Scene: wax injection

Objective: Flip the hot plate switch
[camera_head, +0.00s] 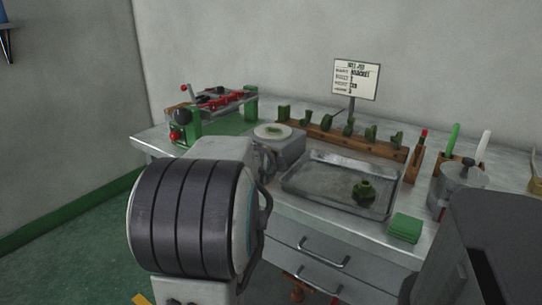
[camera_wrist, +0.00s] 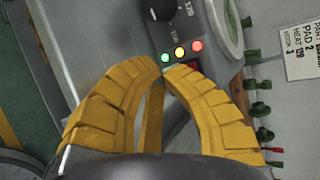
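The hot plate (camera_head: 287,153) is a grey box with a round top, standing on the bench left of the metal tray. In the wrist view its grey front (camera_wrist: 215,62) carries a black knob (camera_wrist: 166,8) and a row of green, yellow and red lights (camera_wrist: 180,52). My gripper (camera_wrist: 162,68) has yellow fingers with their tips together, just below the green light. Nothing shows held between them. A small dark and reddish patch beside the right fingertip is partly covered; I cannot tell whether it is the switch. In the head view my arm hides the gripper and part of the hot plate.
The metal tray (camera_head: 318,195) holds a green round piece (camera_head: 364,192). A green and red device (camera_head: 185,127) stands at the back left. A wooden rack (camera_head: 340,140) with green pieces and a sign (camera_head: 355,79) are behind. A metal pot (camera_head: 460,178) stands at right.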

